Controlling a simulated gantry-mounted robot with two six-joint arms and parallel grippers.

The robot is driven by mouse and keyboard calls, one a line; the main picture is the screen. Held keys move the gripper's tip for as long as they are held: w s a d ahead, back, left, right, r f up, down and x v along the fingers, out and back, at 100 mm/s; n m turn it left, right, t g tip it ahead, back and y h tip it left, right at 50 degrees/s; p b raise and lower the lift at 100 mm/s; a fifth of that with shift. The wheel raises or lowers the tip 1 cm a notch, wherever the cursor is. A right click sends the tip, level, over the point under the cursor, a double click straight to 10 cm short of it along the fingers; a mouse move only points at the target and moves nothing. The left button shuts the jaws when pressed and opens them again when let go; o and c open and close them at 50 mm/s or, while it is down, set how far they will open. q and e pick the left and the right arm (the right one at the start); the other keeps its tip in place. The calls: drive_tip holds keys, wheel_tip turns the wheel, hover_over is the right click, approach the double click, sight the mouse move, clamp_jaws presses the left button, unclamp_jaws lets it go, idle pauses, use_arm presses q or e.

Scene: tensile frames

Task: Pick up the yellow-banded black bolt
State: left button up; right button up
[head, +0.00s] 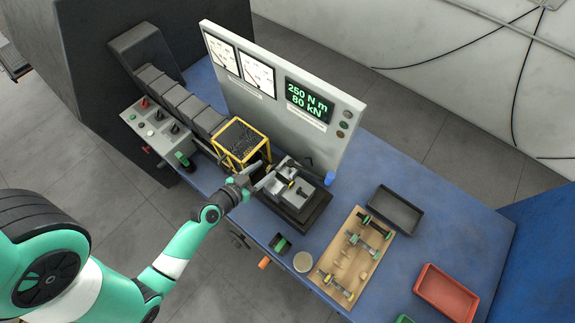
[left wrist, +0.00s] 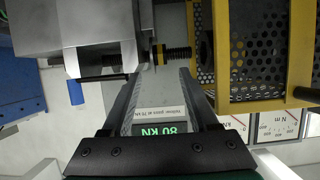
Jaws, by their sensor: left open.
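In the left wrist view a black threaded bolt (left wrist: 176,53) with a yellow band lies level across the picture. Its left end meets a grey metal block of the test fixture, and its right end points at a yellow-framed cage. In the head view the grey fixture (head: 299,195) stands on the bench, with a small yellow spot on top; the bolt itself is too small there to make out surely. My left gripper (head: 262,177) is beside the fixture. In the left wrist view its fingers (left wrist: 160,84) are apart and empty, with the bolt just beyond their tips.
The yellow cage (head: 240,142) stands close beside my left gripper. The gauge panel (head: 285,88) rises behind. A wooden board (head: 338,262) with several bolts, a black tray (head: 394,211) and a red tray (head: 446,292) lie to the right. Blue bench top between them is clear.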

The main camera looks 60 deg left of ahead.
use_arm(q)
drive_tip(key=shift+x, duration=1)
clamp_jaws()
drive_tip(key=shift+r, duration=0.1)
